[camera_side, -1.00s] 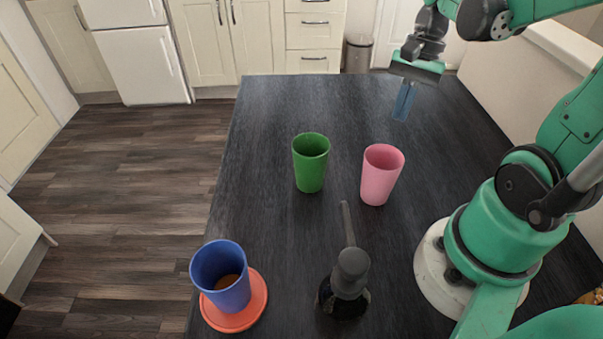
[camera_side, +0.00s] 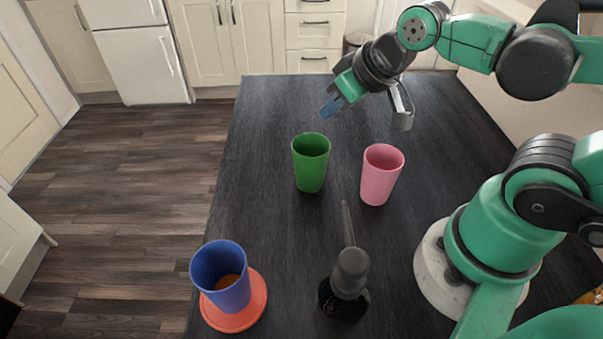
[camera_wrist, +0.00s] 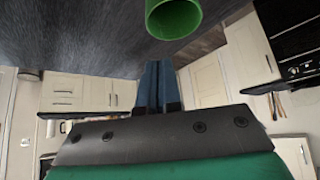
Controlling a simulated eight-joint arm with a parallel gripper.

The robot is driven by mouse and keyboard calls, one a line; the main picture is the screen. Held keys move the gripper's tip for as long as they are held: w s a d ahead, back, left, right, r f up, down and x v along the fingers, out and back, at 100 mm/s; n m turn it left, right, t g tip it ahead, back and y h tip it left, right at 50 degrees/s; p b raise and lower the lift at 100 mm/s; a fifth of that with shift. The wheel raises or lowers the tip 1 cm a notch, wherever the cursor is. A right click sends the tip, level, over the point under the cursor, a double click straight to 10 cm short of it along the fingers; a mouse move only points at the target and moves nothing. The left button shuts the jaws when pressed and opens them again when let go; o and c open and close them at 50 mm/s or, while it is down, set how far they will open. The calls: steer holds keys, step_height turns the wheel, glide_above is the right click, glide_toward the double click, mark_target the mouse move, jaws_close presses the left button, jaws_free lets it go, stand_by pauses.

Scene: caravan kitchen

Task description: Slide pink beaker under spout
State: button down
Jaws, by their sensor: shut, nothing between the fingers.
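The pink beaker (camera_side: 381,176) stands upright on the dark table, to the right of a green beaker (camera_side: 311,163). A dark pot with a long thin spout (camera_side: 347,223) stands nearer the camera; the spout points away from the camera, its tip a little in front of and left of the pink beaker. My gripper (camera_side: 330,107) is shut and empty, above the table behind the green beaker. In the wrist view the shut blue fingers (camera_wrist: 157,85) show below the green beaker (camera_wrist: 173,16). The pink beaker is out of the wrist view.
A blue beaker (camera_side: 219,277) with something brown inside stands on an orange coaster (camera_side: 258,306) at the table's front left corner. The back of the table (camera_side: 270,100) is clear. The table's left edge drops to a wooden floor.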

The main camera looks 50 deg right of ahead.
mark_target(389, 158)
steer(key=s+d+f+m+g, duration=0.1)
steer(key=s+d+m+g, duration=0.55)
steer(key=d+m, duration=0.75)
steer(key=f, duration=0.3)
steer(key=a+f+m, duration=0.1)
steer(key=f, duration=0.2)
steer(key=a+f+m, duration=0.1)
steer(key=f, duration=0.2)
steer(key=shift+w+a+f+g, duration=0.1)
steer(key=shift+a+f+g, duration=0.05)
steer(key=shift+f+g, duration=0.25)
steer(key=a, duration=0.3)
steer(key=shift+s+a, duration=0.1)
steer(key=shift+s, duration=0.15)
steer(key=shift+s+a, duration=0.1)
steer(key=shift+a, duration=0.3)
steer(key=a, duration=0.5)
steer(key=s+a, duration=0.1)
steer(key=a, duration=0.4)
steer(key=s+a, duration=0.1)
steer(key=a, duration=0.4)
steer(key=shift+s+a, duration=0.15)
steer(key=shift+s, duration=0.05)
